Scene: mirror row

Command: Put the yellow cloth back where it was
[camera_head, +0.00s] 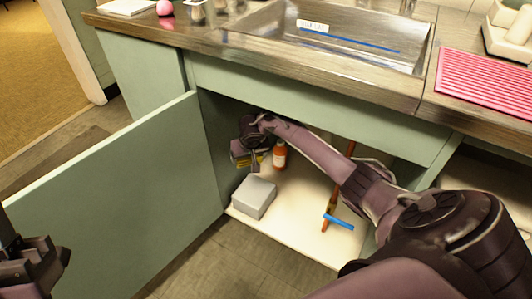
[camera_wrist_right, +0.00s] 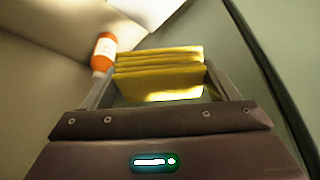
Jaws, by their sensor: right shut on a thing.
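The yellow cloth (camera_wrist_right: 160,60) is a folded stack of several layers between the two fingers of my right gripper in the right wrist view. My right gripper (camera_head: 254,165) is inside the open cupboard under the sink, near its left side, and is shut on the cloth. In the head view only small yellow parts of the cloth (camera_head: 240,163) show around the gripper. I cannot tell whether the cloth touches the shelf. My left gripper (camera_head: 30,262) is at the bottom left outside the cupboard, and its opening is unclear.
An orange bottle (camera_head: 279,156) with a white cap stands just right of the cloth. A grey box (camera_head: 254,196) is in front on the cupboard floor (camera_head: 290,218). An orange-handled tool with a blue end (camera_head: 339,222) leans at the right. The open green door (camera_head: 130,200) stands left.

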